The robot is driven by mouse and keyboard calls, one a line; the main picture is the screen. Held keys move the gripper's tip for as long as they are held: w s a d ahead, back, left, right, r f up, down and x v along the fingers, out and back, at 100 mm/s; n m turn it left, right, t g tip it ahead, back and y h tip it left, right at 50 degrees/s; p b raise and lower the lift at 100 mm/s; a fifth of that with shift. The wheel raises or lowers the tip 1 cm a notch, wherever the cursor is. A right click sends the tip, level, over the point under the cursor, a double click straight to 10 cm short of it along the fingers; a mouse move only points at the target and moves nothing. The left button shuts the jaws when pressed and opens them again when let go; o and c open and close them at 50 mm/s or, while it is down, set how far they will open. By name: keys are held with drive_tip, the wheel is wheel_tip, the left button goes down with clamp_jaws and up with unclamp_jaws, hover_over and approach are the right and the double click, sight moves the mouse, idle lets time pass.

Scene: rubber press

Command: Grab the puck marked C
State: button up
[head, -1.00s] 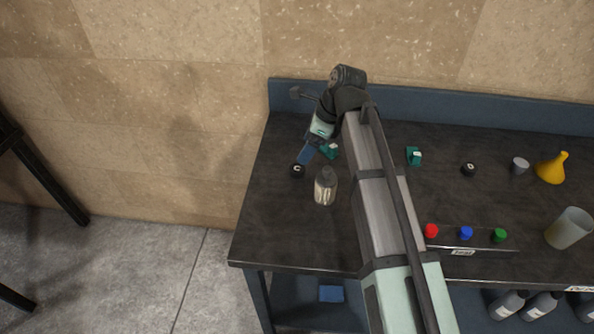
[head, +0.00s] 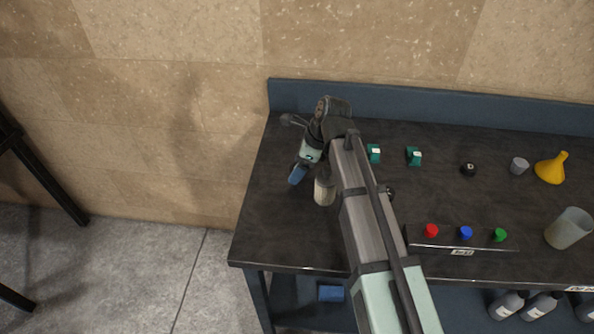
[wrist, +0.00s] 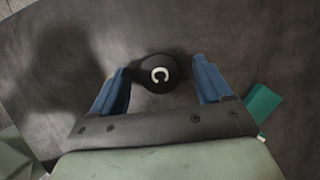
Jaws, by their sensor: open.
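The puck marked C (wrist: 160,73) is black and round with a pale letter C on top. In the wrist view it lies on the dark bench between the tips of my two blue fingers. My gripper (wrist: 163,78) is open around it, with a gap on each side. In the head view my gripper (head: 298,176) is low over the left part of the bench, and it hides the puck there.
A teal block (wrist: 262,103) lies right of my fingers in the wrist view. In the head view a bottle (head: 324,190) stands close right of my gripper. Two teal blocks (head: 374,153) (head: 414,156) and another black puck (head: 468,169) lie farther right.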

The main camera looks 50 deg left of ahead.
drive_tip(key=shift+c, duration=0.3)
drive_tip(key=c, duration=1.1)
drive_tip(key=shift+o, duration=0.2)
drive_tip(key=shift+r, duration=0.1)
